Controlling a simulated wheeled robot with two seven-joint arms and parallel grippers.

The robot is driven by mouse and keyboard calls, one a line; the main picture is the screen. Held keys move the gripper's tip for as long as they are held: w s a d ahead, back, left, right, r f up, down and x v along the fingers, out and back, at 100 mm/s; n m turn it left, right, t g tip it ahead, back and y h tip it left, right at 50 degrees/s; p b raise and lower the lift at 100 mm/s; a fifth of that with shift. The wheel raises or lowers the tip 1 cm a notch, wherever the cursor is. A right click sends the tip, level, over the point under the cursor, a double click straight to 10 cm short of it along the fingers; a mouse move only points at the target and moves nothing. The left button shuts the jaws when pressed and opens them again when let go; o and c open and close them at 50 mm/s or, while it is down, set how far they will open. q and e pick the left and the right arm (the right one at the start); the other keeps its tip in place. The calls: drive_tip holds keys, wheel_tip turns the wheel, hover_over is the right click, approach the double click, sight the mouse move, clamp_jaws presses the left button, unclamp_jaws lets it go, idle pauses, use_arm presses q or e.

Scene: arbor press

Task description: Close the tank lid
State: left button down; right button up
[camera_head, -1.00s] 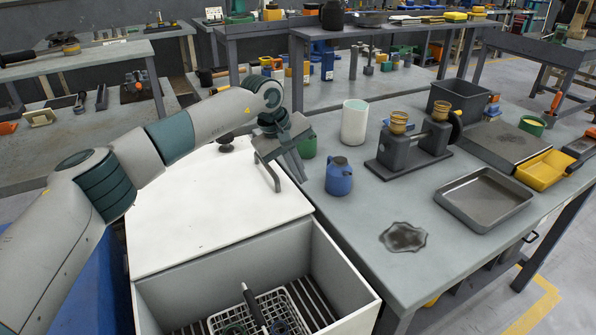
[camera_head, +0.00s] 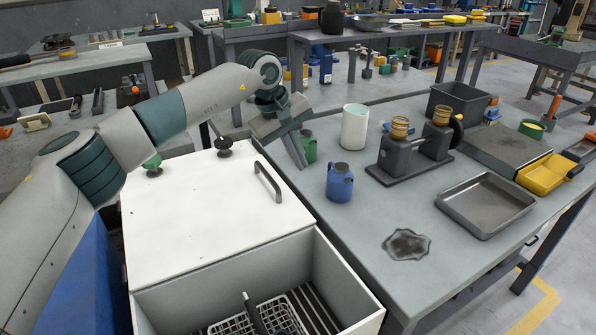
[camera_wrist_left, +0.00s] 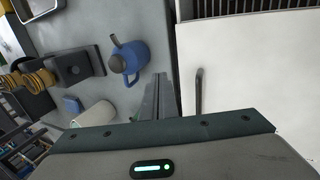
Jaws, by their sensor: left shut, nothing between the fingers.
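The white tank lid (camera_head: 205,210) lies flat over the rear part of the white tank (camera_head: 345,285). The front part of the tank is open. A dark bar handle (camera_head: 268,181) stands near the lid's right edge. It also shows in the left wrist view (camera_wrist_left: 199,92), beside my fingers. My left gripper (camera_head: 298,160) is shut and empty, just right of and behind the handle, apart from it. Its closed fingers show in the left wrist view (camera_wrist_left: 165,97). My right gripper is out of view.
A white wire basket (camera_head: 235,325) sits in the tank's open front. A blue jug (camera_head: 340,183), a green container (camera_head: 308,146) and a white cylinder (camera_head: 354,127) stand on the grey bench near my gripper. A metal tray (camera_head: 486,204) lies farther right.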

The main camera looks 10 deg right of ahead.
use_arm(q)
wheel_tip(320, 180, up, 8)
drive_tip(key=b, duration=0.1)
drive_tip(key=shift+s+d, duration=0.15)
drive_tip(key=shift+s, duration=0.05)
idle(0.4)
